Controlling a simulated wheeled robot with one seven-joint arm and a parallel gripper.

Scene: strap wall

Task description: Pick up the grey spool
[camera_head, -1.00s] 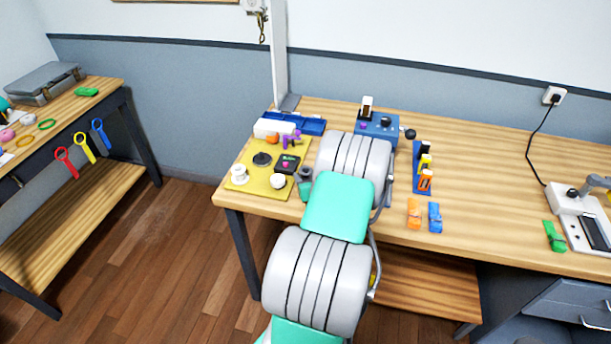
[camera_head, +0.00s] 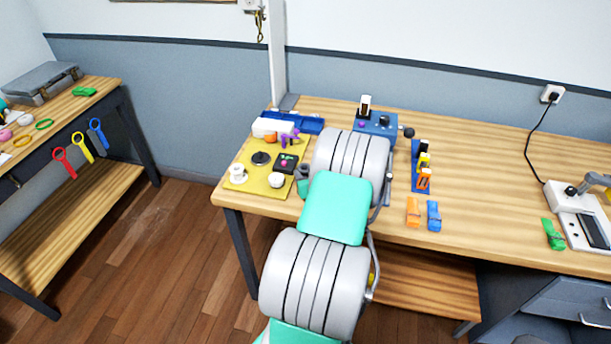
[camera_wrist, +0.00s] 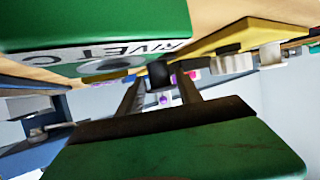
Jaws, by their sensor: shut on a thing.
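My gripper (camera_wrist: 160,84) shows in the wrist view as two grey fingers reaching away from the camera. It is shut on a small dark grey round thing (camera_wrist: 158,74) between the fingertips, which I take to be the grey spool. Its lower part is hidden, and I cannot tell whether it touches the table. In the head view my arm hides most of the gripper and the spool; a small dark grey piece (camera_head: 303,172) shows just left of my arm, beside the yellow mat.
The yellow mat (camera_head: 236,180) holds a black puck (camera_head: 261,158), a white spool-like piece (camera_head: 238,173), a white cup (camera_head: 276,181) and a black box (camera_head: 288,158). A blue control box (camera_head: 374,125) stands behind my arm.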

